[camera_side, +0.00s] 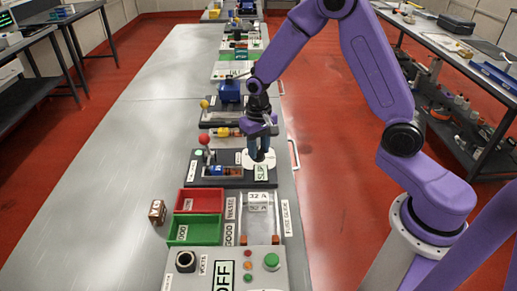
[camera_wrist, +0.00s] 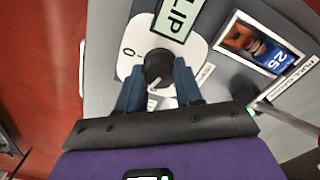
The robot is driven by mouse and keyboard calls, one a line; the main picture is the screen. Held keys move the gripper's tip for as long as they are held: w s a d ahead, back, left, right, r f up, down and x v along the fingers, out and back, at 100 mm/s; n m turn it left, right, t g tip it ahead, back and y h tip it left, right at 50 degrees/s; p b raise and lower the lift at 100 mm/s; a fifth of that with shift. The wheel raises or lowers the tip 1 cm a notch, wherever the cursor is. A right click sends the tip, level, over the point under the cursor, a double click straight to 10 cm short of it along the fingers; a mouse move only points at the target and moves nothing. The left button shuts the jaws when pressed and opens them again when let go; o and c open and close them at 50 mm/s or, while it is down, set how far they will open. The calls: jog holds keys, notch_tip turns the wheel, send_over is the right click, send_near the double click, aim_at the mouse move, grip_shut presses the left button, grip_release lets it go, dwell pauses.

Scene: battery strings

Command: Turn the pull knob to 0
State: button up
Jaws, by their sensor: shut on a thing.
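The pull knob (camera_wrist: 158,66) is black and round, standing on a white dial plate (camera_wrist: 122,68) with a "0" printed at upper left in the wrist view. My gripper (camera_wrist: 158,82) has its two blue fingers on either side of the knob and is shut on it. A light mark on the knob's lower edge points down toward my gripper, away from the "0". Markings under the fingers are partly hidden. In the side view my gripper (camera_side: 259,153) points down over the white dial plate (camera_side: 246,160), and the fingers hide most of the knob.
A green-framed sign ending in "LIP" (camera_wrist: 178,18) stands beside the dial. A small window showing "25" (camera_wrist: 270,48) is to the right. A red-balled lever (camera_side: 204,140) rises left of my gripper. Red (camera_side: 181,200) and green (camera_side: 217,229) bins sit nearer the camera. The bench's left side is mostly clear.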

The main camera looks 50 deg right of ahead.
dwell(0.3)
jog(key=m, duration=0.6)
jog(key=shift+m, duration=0.4)
jog(key=m, duration=0.3)
jog(key=shift+m, duration=1)
jog(key=shift+m, duration=1.4)
jog(key=o, duration=0.9)
